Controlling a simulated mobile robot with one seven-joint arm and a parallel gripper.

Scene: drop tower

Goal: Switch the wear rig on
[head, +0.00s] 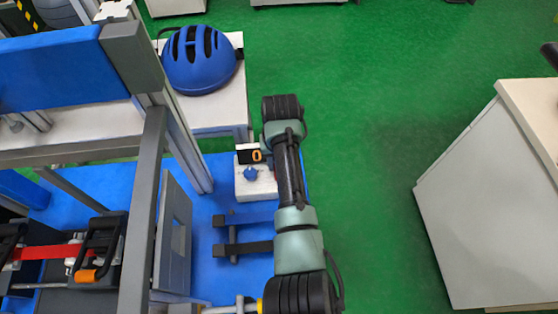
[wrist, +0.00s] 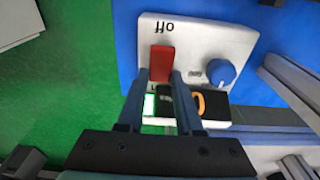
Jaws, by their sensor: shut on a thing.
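The white control box (wrist: 228,38) fills the upper middle of the wrist view, seen upside down. It carries a red switch (wrist: 161,62), the word "off" beyond the switch, a blue knob (wrist: 222,72) and a dark display reading 0 (wrist: 203,104). My gripper (wrist: 161,80) is shut on the red switch, one finger on each side. A black part shows between the fingers, with a lit pale green patch beside it. In the head view the box (head: 262,188) stands on the blue floor, and my arm hides the switch and gripper.
A blue helmet (head: 198,60) sits on a white table (head: 232,110) behind the box. A grey frame with a blue beam (head: 60,75) stands at left. A white cabinet (head: 480,200) stands at right. Green floor (head: 370,150) between is clear.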

